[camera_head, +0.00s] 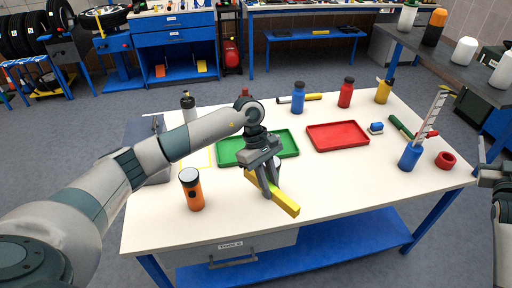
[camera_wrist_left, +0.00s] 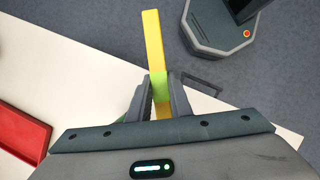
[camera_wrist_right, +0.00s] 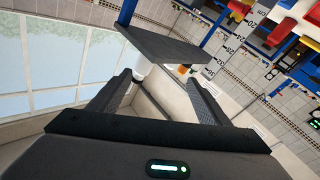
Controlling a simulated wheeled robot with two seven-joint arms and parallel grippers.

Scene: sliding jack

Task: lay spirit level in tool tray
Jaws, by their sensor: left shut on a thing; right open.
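The spirit level is a long yellow bar (camera_head: 286,202) with a green part, also in the left wrist view (camera_wrist_left: 153,40). My left gripper (camera_head: 268,188) is shut on it near the table's front edge, and one end reaches past that edge in the left wrist view. The gap below it is hard to judge. A green tray (camera_head: 288,154) lies behind the gripper, partly hidden by my arm. A red tray (camera_head: 340,146) lies to its right and looks empty. A drawer marked TOOLS (camera_head: 229,247) hangs under the tabletop. My right gripper (camera_wrist_right: 160,92) is open and empty, off the table's right side.
An orange-and-black flask (camera_head: 192,190) stands left of the left gripper. Blue (camera_head: 298,98) and red (camera_head: 346,93) bottles stand behind the trays. The table's front right is clear.

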